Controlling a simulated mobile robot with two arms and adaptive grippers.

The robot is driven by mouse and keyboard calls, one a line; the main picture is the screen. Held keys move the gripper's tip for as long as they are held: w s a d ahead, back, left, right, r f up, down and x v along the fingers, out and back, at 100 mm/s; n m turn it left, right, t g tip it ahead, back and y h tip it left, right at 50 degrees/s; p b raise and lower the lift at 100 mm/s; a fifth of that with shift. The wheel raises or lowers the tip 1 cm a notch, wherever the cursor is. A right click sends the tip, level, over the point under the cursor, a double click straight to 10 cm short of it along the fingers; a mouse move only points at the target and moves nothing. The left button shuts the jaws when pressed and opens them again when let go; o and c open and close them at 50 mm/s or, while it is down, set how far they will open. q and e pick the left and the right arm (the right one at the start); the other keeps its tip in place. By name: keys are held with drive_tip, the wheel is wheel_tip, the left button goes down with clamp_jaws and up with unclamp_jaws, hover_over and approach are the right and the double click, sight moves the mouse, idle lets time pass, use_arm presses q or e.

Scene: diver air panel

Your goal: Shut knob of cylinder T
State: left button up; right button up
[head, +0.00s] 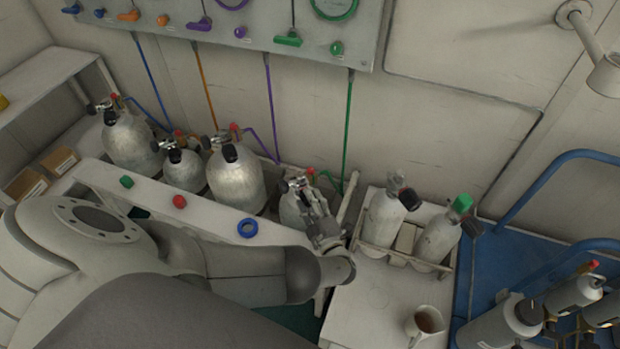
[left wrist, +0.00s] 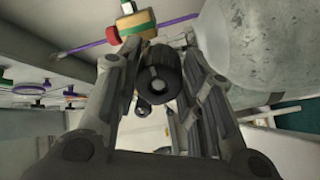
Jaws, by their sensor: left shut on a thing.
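In the head view my left gripper (head: 312,200) reaches over a small grey cylinder (head: 290,210), the rightmost in the rack row, which it partly hides. This cylinder has a red knob (head: 310,172) at its valve and a green hose behind it. In the left wrist view the fingers of my left gripper (left wrist: 165,72) close on the sides of a black knob (left wrist: 163,85). A red knob (left wrist: 112,35) on a green-banded valve is just beyond, apart from the fingers. I cannot read a letter T on any cylinder. My right gripper is not in view.
Two cylinders (head: 386,217) stand in a holder at right, near a mug (head: 425,322). A valve panel (head: 250,22) is on the wall.

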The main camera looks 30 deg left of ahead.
use_arm(q)
drive_tip(key=shift+d+f, duration=0.1)
drive_tip(key=o, duration=1)
drive_tip(key=shift+o, duration=0.3)
